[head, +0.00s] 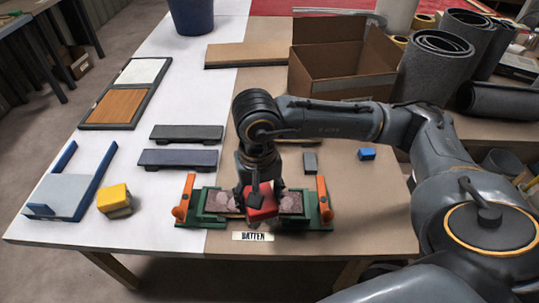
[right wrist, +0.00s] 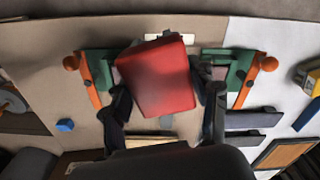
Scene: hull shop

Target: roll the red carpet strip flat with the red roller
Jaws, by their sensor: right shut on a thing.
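My right gripper (head: 260,194) reaches down from the right arm and is shut on the red roller (head: 261,207), which looks like a block with rounded edges. In the right wrist view the roller (right wrist: 158,78) sits tilted between the two dark fingers (right wrist: 165,95). It is over the middle of a green fixture (head: 318,222) with orange handles at both ends. A mottled, dull reddish-brown strip (head: 291,203) lies in the fixture, its middle hidden by the roller and fingers. I cannot tell whether roller and strip touch. My left gripper is not in view.
A "BATTEN" label (head: 253,236) lies in front of the fixture. Two dark bars (head: 178,159), a yellow block (head: 114,198) and a blue-sided tray (head: 66,194) are left. A small blue block (head: 367,154), cardboard box (head: 338,73) and grey rolls (head: 440,72) are right and behind.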

